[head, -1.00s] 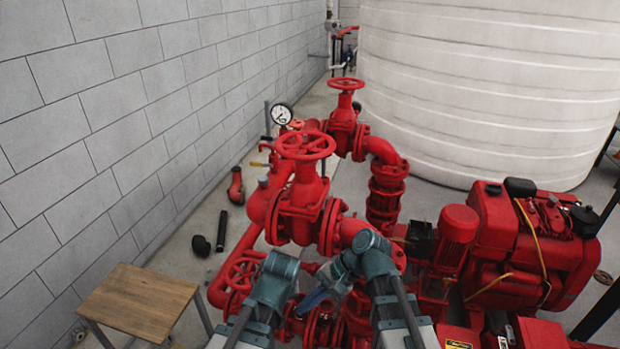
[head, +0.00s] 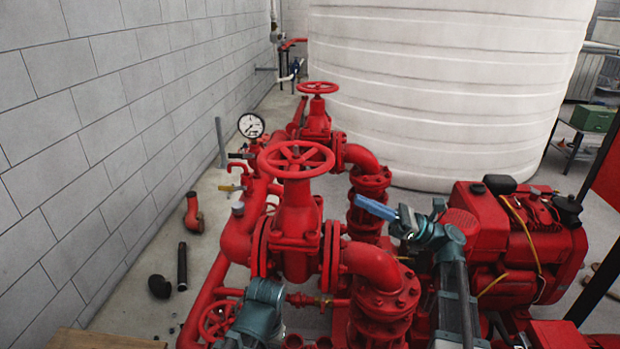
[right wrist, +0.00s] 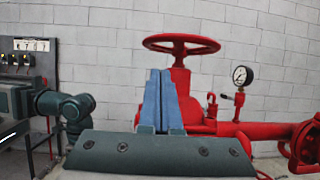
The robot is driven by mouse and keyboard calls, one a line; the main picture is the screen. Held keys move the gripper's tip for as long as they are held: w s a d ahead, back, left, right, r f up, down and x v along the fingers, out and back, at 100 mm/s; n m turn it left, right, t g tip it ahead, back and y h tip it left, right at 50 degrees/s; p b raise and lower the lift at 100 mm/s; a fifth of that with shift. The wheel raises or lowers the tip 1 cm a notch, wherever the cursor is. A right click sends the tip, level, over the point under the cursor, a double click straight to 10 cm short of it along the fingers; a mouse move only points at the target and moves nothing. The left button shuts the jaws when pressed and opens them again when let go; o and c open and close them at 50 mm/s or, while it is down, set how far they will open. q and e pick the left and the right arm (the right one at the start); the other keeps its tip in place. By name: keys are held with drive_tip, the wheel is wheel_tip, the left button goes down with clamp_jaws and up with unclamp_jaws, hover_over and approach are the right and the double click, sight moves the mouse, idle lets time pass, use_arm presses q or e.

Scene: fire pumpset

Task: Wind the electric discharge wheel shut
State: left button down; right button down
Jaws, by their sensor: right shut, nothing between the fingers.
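Two large red handwheels stand on upright red valves in the head view: a nearer wheel (head: 296,160) and a farther wheel (head: 317,88). No label shows which is the electric discharge wheel. My right gripper (head: 362,202) is shut and empty, its blue fingers pointing left, right of the nearer valve and apart from it. In the right wrist view, the shut fingers (right wrist: 160,75) point towards a red handwheel (right wrist: 181,44), whose rim shows beyond and above their tips. My left arm shows at the bottom of the head view, but its gripper is not visible.
A pressure gauge (head: 251,126) stands left of the wheels, near the block wall (head: 90,110). A red engine (head: 510,240) is at the right and a white tank (head: 440,90) behind. A lower handwheel (head: 217,320) and a wooden tabletop (head: 105,340) are at bottom left.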

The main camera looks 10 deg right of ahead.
drive_tip(key=p, duration=0.5)
approach(296, 160)
drive_tip(key=a, duration=0.1)
drive_tip(key=s+a+r, duration=0.1)
drive_tip(key=a, duration=0.1)
drive_tip(key=s+a, duration=0.1)
drive_tip(key=shift+a+r, duration=0.2)
drive_tip(key=shift+a, duration=0.15)
drive_tip(key=shift+p+x, duration=0.4)
drive_tip(key=shift+x, duration=0.45)
drive_tip(key=shift+w+f, duration=0.1)
drive_tip(key=shift+a+m+t+h, duration=0.35)
drive_tip(key=shift+m+t, duration=0.15)
drive_tip(key=shift+t, duration=0.4)
